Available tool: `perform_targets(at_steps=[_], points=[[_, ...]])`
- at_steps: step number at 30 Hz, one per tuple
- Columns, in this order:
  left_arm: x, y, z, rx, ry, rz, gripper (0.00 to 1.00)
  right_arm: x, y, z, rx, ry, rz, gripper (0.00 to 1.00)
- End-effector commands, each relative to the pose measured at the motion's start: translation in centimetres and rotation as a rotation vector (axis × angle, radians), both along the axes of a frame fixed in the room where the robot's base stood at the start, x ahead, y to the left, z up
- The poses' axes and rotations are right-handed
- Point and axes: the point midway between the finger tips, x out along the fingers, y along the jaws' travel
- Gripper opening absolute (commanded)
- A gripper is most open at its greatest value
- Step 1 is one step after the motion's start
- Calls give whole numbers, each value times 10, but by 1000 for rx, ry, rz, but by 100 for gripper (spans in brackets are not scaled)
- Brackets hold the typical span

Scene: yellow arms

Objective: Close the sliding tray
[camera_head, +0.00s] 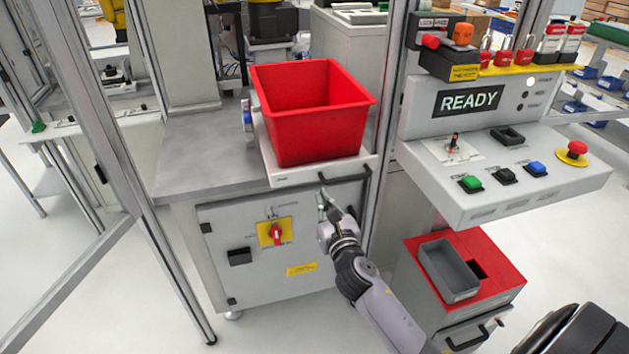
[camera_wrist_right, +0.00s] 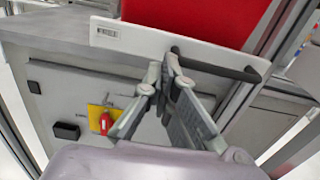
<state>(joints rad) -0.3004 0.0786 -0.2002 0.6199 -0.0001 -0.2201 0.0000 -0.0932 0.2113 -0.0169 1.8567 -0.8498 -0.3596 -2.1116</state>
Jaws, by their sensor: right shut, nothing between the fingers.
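The sliding tray (camera_head: 283,181) is a white plate with a black bar handle (camera_head: 346,189) on its front. It carries an empty red bin (camera_head: 307,145) and its front edge sticks out a little past the grey table. My right gripper (camera_head: 325,198) is just below and in front of the tray's front edge, near the handle's left end. In the right wrist view the tray front (camera_wrist_right: 130,36) and handle (camera_wrist_right: 215,66) lie just beyond my fingertips (camera_wrist_right: 166,72). The fingers are closed together and empty; whether they touch the handle I cannot tell. My left gripper is out of view.
A grey cabinet (camera_head: 245,275) with a red-and-yellow switch (camera_head: 276,233) is below the tray. A metal post (camera_head: 391,130) stands close to the right. A control panel (camera_head: 500,165) with a READY display juts out further right, above a red-topped box (camera_head: 490,268).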

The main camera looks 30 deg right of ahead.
Motion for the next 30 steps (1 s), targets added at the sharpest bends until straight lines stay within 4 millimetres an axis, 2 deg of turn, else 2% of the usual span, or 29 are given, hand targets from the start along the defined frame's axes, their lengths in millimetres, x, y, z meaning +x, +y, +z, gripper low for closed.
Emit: perform_targets(at_steps=[1, 6, 12, 30], points=[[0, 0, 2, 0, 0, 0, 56, 12, -3, 2, 2, -1, -2, 0], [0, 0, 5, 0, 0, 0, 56, 44, -11, 1, 4, -1, -2, 0], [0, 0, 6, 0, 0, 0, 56, 66, -16, 0, 5, 0, -1, 0], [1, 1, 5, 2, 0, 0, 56, 76, -18, -1, 3, 0, 0, 0]])
